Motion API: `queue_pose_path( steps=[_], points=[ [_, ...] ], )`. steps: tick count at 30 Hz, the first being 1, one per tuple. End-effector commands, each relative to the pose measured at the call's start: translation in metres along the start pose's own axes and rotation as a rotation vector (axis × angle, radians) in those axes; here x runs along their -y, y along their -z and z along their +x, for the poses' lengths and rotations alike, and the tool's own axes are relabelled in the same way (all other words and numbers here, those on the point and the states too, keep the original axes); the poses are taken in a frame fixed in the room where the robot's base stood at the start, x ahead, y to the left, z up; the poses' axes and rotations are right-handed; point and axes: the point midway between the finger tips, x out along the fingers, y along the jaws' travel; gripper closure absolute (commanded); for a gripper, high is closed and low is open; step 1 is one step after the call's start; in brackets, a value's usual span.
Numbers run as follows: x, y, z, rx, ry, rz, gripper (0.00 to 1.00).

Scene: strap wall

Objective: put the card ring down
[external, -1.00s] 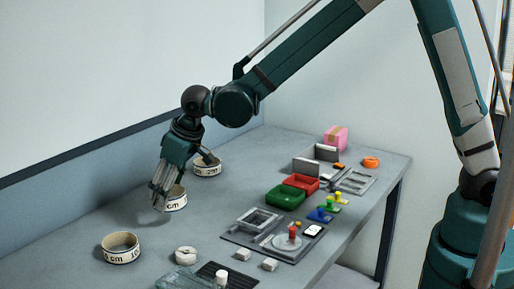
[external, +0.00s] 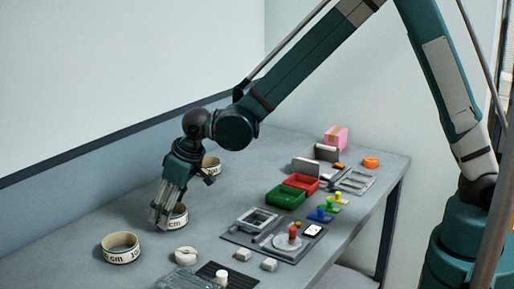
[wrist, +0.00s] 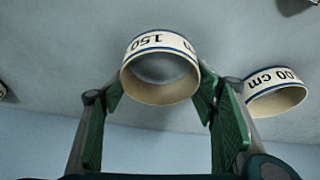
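The card ring, a white band with dark printed marks and blue edge lines, is between the fingers of my gripper (wrist: 160,88). In the wrist view the card ring (wrist: 160,93) reads "150", and both green-padded fingertips lie against its sides. In the external view my gripper (external: 164,222) points down at the table, and the card ring (external: 180,217) shows partly behind the fingers. It is low, at or just above the tabletop; I cannot tell whether it touches.
A similar ring (external: 120,247) stands at the front left, and another (external: 211,167) is behind my gripper. A round white item (external: 186,256) lies nearby. Green (external: 285,197) and red (external: 301,183) trays and several small objects fill the right side. The table's left strip is clear.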

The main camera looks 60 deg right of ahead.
Motion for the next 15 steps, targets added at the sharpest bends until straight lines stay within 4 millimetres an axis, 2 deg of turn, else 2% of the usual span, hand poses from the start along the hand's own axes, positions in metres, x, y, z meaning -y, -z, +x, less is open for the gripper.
queue_pose_path(
  steps=[15],
  points=[
    [0.0, -0.0029, 0.0069, 0.0, 0.0, 0.0, 0.47]
  ],
)
